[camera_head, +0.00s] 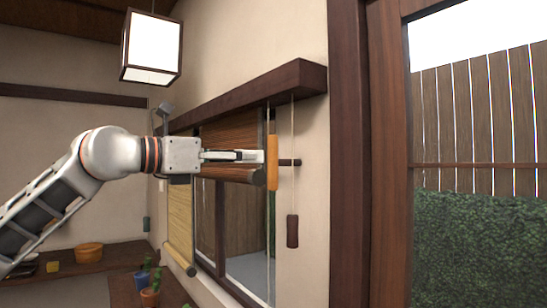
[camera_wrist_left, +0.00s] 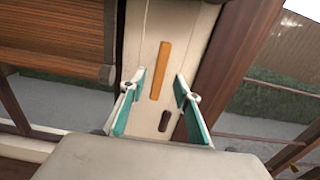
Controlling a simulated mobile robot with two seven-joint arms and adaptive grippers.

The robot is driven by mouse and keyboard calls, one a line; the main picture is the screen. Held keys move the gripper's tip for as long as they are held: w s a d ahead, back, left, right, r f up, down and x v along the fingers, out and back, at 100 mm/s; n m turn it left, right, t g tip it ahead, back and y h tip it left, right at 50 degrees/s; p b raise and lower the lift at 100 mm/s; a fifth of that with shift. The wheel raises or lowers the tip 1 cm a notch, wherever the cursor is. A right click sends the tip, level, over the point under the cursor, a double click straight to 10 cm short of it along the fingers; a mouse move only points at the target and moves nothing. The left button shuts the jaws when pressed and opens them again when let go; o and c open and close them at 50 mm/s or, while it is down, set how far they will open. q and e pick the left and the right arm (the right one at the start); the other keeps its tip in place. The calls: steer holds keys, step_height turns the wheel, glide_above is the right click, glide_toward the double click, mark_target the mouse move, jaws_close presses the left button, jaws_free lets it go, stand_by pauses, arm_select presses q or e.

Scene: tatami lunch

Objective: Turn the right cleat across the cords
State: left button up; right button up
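The right cleat appears to be the upright orange bar (camera_head: 272,163), standing off the wall on a short dark peg (camera_head: 289,162). It also shows upright in the left wrist view (camera_wrist_left: 160,70). A thin cord (camera_head: 292,130) hangs beside it, with a dark pull (camera_head: 292,231) at its lower end. A paler cord runs down near the bar. My left gripper (camera_head: 262,156) reaches in from the left, its tips close to the bar. In the left wrist view its teal-padded fingers (camera_wrist_left: 157,92) are spread, with nothing held. Contact with the bar cannot be told.
A partly raised brown blind (camera_head: 230,131) hangs under a dark wooden rail (camera_head: 250,95), behind my gripper. A yellow blind (camera_head: 180,220) hangs farther left. A thick door post (camera_head: 348,150) stands right. Potted plants (camera_head: 150,297) stand below. A lamp (camera_head: 152,47) hangs above.

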mark_target(269, 157)
arm_select(q)
steer(key=p+x, duration=0.1)
steer(key=x, duration=0.5)
steer(key=shift+w+d+p, duration=0.2)
steer(key=shift+d+p, duration=0.15)
steer(key=shift+p, duration=0.05)
steer(key=shift+w+d, duration=0.25)
steer(key=shift+d, duration=0.05)
jaws_close()
